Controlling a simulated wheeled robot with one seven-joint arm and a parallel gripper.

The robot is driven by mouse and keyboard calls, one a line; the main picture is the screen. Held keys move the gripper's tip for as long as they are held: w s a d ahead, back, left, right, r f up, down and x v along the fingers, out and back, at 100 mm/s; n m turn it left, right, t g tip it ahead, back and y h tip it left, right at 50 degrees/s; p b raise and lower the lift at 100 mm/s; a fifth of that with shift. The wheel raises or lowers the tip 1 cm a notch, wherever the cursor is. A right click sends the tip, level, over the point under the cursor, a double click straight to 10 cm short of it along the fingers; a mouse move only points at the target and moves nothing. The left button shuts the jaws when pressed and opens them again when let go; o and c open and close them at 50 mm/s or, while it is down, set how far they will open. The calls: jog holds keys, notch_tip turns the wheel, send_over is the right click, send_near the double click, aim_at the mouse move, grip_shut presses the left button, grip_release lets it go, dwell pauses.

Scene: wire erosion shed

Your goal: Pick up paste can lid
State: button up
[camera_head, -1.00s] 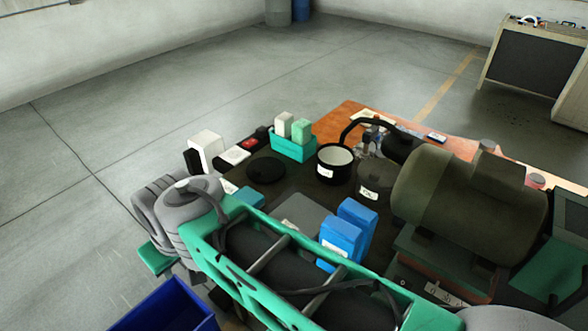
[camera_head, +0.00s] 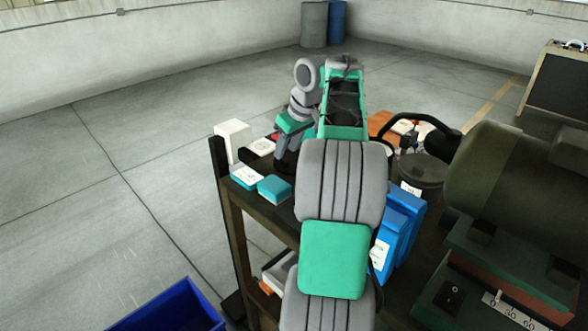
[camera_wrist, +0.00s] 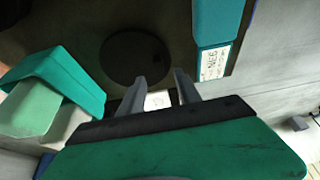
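The paste can lid is most likely the flat black disc (camera_wrist: 135,55) lying on the dark tabletop in the wrist view. My gripper (camera_wrist: 160,88) is open and empty, its two grey fingers apart. The disc lies just above the fingertips in that picture, closer to the left finger, and is not between them. In the head view my gripper (camera_head: 286,158) points down over the table's far left part. My arm hides most or all of the disc there.
A labelled teal box (camera_wrist: 213,60) stands right. A white label (camera_wrist: 158,99) shows between the fingers. A white box (camera_head: 233,138), blue boxes (camera_head: 398,228) and a green motor (camera_head: 505,185) crowd the table.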

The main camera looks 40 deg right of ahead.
aim_at(283, 159)
jog(key=b+x, duration=0.1)
jog(key=x, duration=0.3)
jog(key=shift+s, duration=0.1)
jog(key=shift+c, duration=0.4)
grip_shut()
